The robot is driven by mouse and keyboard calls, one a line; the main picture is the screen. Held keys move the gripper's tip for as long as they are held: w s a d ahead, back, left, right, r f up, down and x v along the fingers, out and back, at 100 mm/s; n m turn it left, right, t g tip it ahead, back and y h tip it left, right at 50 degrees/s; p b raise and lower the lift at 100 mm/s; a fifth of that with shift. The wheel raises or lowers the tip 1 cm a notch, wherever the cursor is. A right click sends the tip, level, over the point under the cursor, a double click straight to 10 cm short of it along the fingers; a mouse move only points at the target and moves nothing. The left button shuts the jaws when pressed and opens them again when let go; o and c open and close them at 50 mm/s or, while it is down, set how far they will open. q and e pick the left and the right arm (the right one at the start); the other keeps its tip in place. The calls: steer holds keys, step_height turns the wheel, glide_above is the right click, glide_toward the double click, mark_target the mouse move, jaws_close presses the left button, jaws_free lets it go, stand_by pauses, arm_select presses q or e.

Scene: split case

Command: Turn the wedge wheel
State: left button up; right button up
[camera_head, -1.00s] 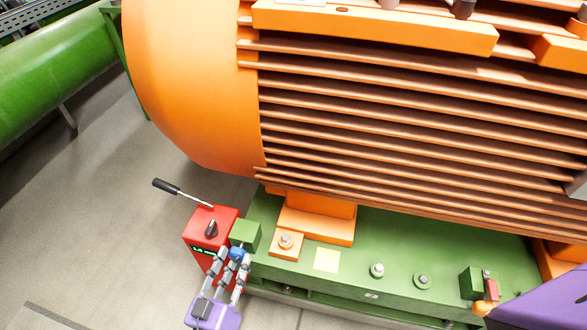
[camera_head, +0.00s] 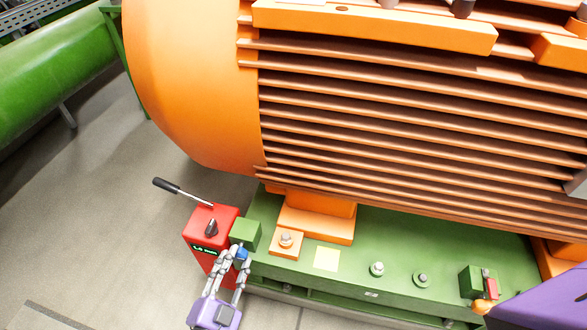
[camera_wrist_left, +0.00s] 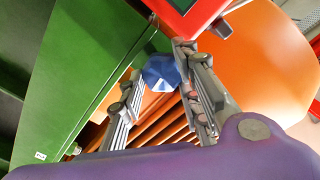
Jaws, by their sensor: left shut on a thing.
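The wedge wheel is a small blue faceted knob (camera_head: 242,254) at the green block (camera_head: 245,234) on the left end of the green base. My left gripper (camera_head: 238,257) reaches up from below, with its grey fingers on either side of the wheel and shut on it. In the left wrist view the wheel (camera_wrist_left: 160,73) sits between the fingertips of my left gripper (camera_wrist_left: 161,66). The fingers partly hide the wheel in the head view. The purple end of my right arm (camera_head: 540,305) shows at the lower right, but its fingers cannot be made out.
A red box (camera_head: 208,228) with a black knob, a small display and a lever (camera_head: 182,191) stands left of the wheel. A big orange finned motor (camera_head: 400,120) rests above the green base (camera_head: 350,270). Another small red part (camera_head: 491,288) is at the right. Floor is clear at left.

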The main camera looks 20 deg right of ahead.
arm_select(q)
steer(key=m, duration=0.2)
steer(key=m+b, duration=0.1)
steer(key=m, duration=0.3)
steer(key=shift+s+d+f+m, duration=0.2)
steer(key=shift+f+m, duration=0.1)
steer(key=shift+f, duration=0.1)
steer(key=m+b, duration=0.1)
steer(key=m, duration=0.2)
steer(key=m+b, duration=0.1)
steer(key=m, duration=0.3)
steer(key=m+b, duration=0.2)
steer(key=m, duration=0.1)
steer(key=shift+w+a+f, duration=0.15)
steer(key=shift+a+f, duration=0.05)
steer(key=shift+a, duration=0.2)
steer(key=shift+w+a+r+m+b, duration=0.1)
steer(key=shift+m+b, duration=0.35)
steer(key=shift+m, duration=0.85)
steer(key=shift+a+r, duration=0.1)
steer(key=o, duration=1)
steer(key=shift+w, duration=0.1)
steer(key=shift+o, duration=0.2)
steer(key=shift+r, duration=0.15)
